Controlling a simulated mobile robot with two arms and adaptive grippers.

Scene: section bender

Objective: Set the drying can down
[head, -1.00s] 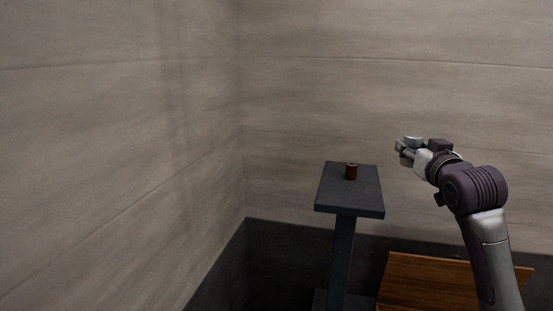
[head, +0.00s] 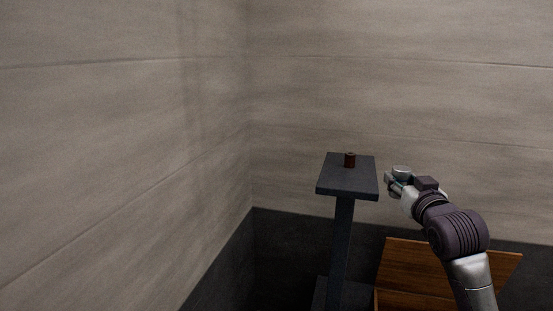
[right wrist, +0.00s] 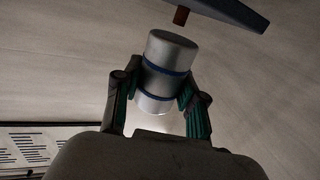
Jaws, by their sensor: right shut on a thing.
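The drying can (right wrist: 168,70) is a silver cylinder with blue bands, held between the two fingers of my right gripper (right wrist: 157,95) in the right wrist view. In the head view the can (head: 402,171) shows as a pale top at my right gripper (head: 394,182). My right gripper is shut on it, just right of a dark stand's top plate (head: 345,183), apart from it in the picture. My left gripper is not in view.
A small dark red cylinder (head: 349,160) stands on the plate's far part; the near part is bare. A wooden piece (head: 420,270) lies lower right, below my arm. Pale panelled walls (head: 400,80) meet in a corner behind.

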